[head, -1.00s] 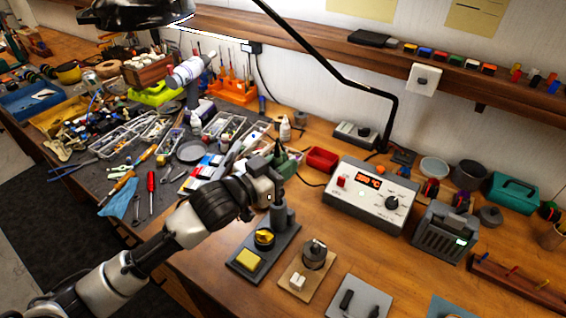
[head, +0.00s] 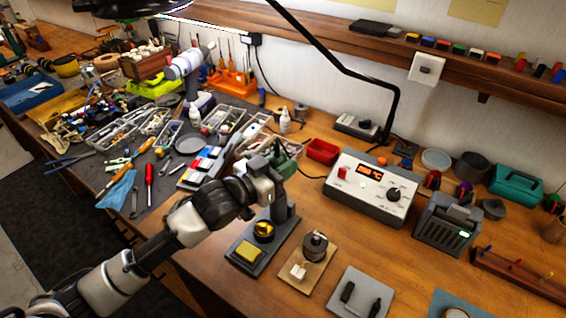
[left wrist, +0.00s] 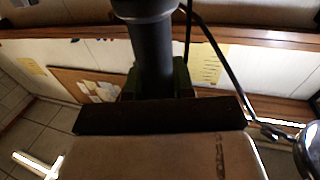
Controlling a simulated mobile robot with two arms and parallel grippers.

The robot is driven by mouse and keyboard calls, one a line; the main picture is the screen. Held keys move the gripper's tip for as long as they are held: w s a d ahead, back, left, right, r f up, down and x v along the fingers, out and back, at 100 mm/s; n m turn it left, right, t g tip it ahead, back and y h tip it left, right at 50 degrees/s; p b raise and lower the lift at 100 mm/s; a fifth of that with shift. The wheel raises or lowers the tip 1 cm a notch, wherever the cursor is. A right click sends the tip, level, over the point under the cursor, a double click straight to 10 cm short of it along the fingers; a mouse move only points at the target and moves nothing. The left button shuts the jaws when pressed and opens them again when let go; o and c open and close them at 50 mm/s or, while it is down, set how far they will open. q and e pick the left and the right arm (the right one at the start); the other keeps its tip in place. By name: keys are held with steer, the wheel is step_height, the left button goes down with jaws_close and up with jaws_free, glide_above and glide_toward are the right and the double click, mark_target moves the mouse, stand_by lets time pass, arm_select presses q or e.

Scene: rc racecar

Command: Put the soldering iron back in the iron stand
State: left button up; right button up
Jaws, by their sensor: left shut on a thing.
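The iron stand (head: 242,264) is a dark grey base with a yellow sponge, a round pot of brass-coloured wool and an upright grey holder at its back end. My left gripper (head: 274,172) is above the back end of the stand, beside the holder's top, and is shut on the soldering iron. In the head view the gripper hides most of the iron. In the left wrist view a dark grey cylinder (left wrist: 151,55) with green parts beside it shows beyond the gripper's edge. I cannot tell if the iron's tip is inside the holder. My right gripper is not in view.
The soldering station (head: 368,190) with a lit red display stands to the right of the stand. A red bin (head: 321,151) is behind it. A wooden block with a spool (head: 309,265) sits close to the stand's right.

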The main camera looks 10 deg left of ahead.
arm_select(q)
steer(key=o, duration=1.3)
steer(key=shift+o, duration=0.2)
steer(key=shift+s+a+r+p, duration=0.2)
steer(key=shift+s+a+p, duration=0.05)
steer(key=shift+s+p, duration=0.1)
steer(key=shift+s+a+r+p, duration=0.3)
steer(key=shift+s+a+p, duration=0.2)
steer(key=shift+s+a, duration=0.25)
steer(key=shift+s+a+r+p, duration=0.25)
steer(key=shift+s+a+p, duration=0.3)
steer(key=shift+s, duration=0.35)
steer(key=shift+s+a+r+p, duration=0.3)
steer(key=shift+s+a+p, duration=0.25)
steer(key=shift+s, duration=0.25)
